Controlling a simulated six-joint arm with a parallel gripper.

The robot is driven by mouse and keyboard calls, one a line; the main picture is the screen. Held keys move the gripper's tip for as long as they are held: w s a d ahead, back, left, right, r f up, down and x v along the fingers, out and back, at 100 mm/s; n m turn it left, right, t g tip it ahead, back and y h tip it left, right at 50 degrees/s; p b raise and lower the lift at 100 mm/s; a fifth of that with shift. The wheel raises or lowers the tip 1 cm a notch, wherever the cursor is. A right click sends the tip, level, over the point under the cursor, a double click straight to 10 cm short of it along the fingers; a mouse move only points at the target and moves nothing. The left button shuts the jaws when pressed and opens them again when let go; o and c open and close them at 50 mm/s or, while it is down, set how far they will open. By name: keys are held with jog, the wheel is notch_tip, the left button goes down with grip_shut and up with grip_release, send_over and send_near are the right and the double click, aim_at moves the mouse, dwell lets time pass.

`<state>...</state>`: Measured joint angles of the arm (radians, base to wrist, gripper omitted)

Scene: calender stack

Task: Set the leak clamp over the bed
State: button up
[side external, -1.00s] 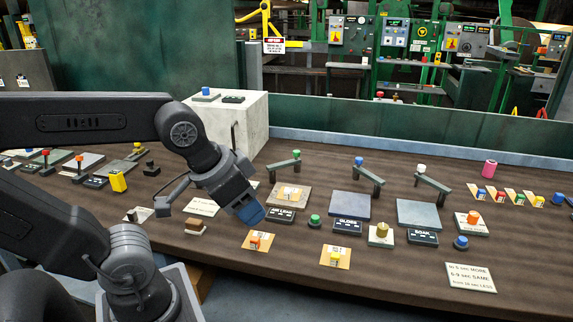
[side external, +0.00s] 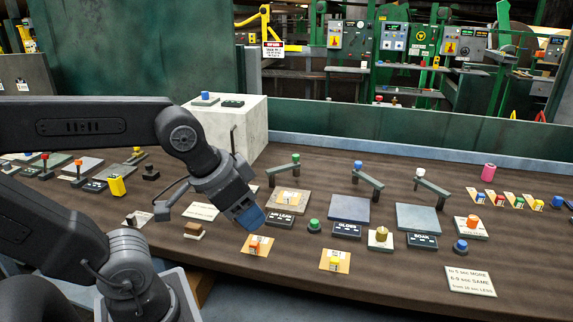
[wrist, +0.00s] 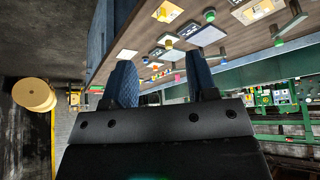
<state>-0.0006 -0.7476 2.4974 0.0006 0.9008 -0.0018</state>
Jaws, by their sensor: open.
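The AIR LEAK label (side external: 280,220) stands in front of a tan square bed (side external: 275,203) with a small card and sample lying on it. A grey clamp bar with a green knob (side external: 284,166), which I take as the leak clamp, stands behind that bed, apart from its middle. My gripper (side external: 250,218), with blue fingertips, is in the air to the left of the bed and label. It is open, with nothing between its fingers; they also show spread in the wrist view (wrist: 161,80).
A blue-knobbed clamp (side external: 368,183) and a white-knobbed clamp (side external: 433,188) stand behind the blue-grey GLOSS bed (side external: 349,208) and the SOAK bed (side external: 419,217). A green button (side external: 314,226) is right of the AIR LEAK label. A white block (side external: 243,130) stands behind my gripper.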

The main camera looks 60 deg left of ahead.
jog(key=w+a+r+n+y, duration=0.1)
jog(key=w+a+r+n, duration=0.3)
jog(key=w, duration=0.5)
jog(key=n+g+y, duration=0.3)
jog(key=n+g, duration=0.1)
jog(key=n, duration=0.7)
send_over(296, 156)
jog(key=s+d, duration=0.1)
jog(key=d, duration=0.4)
notch_tip(296, 156, down, 7)
jog(key=x, duration=1.2)
jog(key=shift+s+a+f, duration=0.15)
jog(key=shift+s+a, duration=0.2)
jog(key=shift+c, duration=0.4)
grip_shut()
